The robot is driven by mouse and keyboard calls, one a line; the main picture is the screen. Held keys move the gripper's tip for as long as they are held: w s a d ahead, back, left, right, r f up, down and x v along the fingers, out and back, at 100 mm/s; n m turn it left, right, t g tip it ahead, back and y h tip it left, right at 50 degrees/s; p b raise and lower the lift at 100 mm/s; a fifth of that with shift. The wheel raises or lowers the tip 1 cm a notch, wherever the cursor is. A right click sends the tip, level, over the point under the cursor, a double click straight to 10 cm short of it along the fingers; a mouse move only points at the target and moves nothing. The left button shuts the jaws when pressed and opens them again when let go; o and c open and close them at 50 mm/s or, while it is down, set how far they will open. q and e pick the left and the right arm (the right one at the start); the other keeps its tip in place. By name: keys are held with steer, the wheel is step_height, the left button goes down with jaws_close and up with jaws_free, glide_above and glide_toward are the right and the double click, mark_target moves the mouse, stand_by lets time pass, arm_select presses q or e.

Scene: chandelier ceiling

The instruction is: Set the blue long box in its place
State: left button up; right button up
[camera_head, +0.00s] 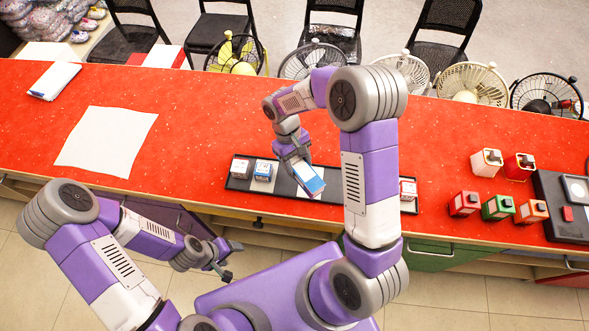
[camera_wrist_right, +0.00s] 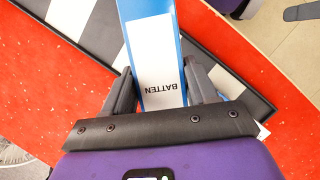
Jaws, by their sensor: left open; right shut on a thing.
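The blue long box (camera_head: 308,181) with a white label is in my right gripper (camera_head: 295,155), over the black tray. In the right wrist view the blue box (camera_wrist_right: 158,60) shows a label reading "BATTEN" between the two fingers of the right gripper (camera_wrist_right: 160,92). The black tray (camera_head: 333,191) has white and dark bands and lies along the front edge of the red counter. I cannot tell whether the box touches the tray. My left gripper (camera_head: 222,262) is open and empty, in front of the counter.
Several coloured canisters (camera_head: 498,207) stand right. A white sheet (camera_head: 107,140) lies left. Fans (camera_head: 473,84) line the back.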

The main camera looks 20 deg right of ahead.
steer(key=r+n, duration=0.1)
steer(key=d+n+h+p, duration=0.1)
steer(key=shift+r+n, duration=0.4)
step_height(320, 180, up, 2)
steer(key=s+d+n+t+h+p, duration=0.2)
steer(key=s+n+p, duration=0.1)
steer(key=n, duration=0.2)
arm_select(q)
step_height(320, 180, up, 4)
steer(key=shift+s+r+b, duration=0.1)
steer(key=shift+b, duration=0.4)
arm_select(e)
steer(key=shift+n, duration=0.7)
steer(key=f, duration=1)
steer(key=shift+w+d, duration=0.35)
steer(key=shift+w, duration=0.05)
steer(key=o, duration=0.7)
steer(key=shift+f, duration=0.15)
steer(key=o, duration=0.4)
steer(key=shift+o, duration=0.2)
steer(key=shift+r, duration=0.2)
